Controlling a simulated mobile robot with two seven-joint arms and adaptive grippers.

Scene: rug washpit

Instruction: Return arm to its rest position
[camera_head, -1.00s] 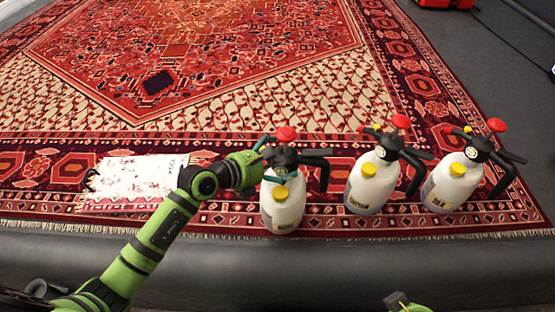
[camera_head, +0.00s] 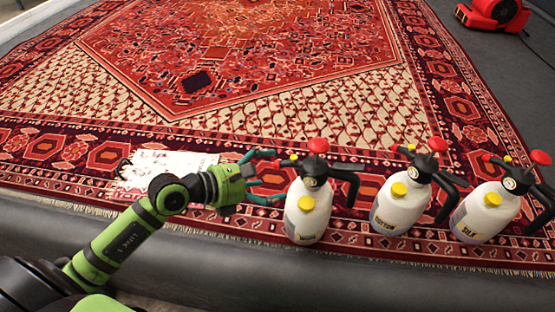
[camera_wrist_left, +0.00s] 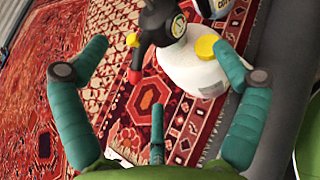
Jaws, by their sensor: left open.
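My left gripper (camera_head: 272,177) is open and empty, with its teal fingers spread. It is just left of the left sprayer bottle (camera_head: 308,212), with a small gap of rug between them. My left arm (camera_head: 125,238) reaches in from the lower left over the edge of the rug. In the left wrist view the open fingers (camera_wrist_left: 160,60) frame the white bottle with a yellow cap (camera_wrist_left: 190,68), which stands beyond them. My right gripper does not show.
The middle sprayer (camera_head: 400,205) and right sprayer (camera_head: 485,215) stand upright to the right on the patterned rug (camera_head: 290,115). A pale cloth-like piece (camera_head: 165,165) lies behind my left wrist. A red machine (camera_head: 490,14) is at the far right.

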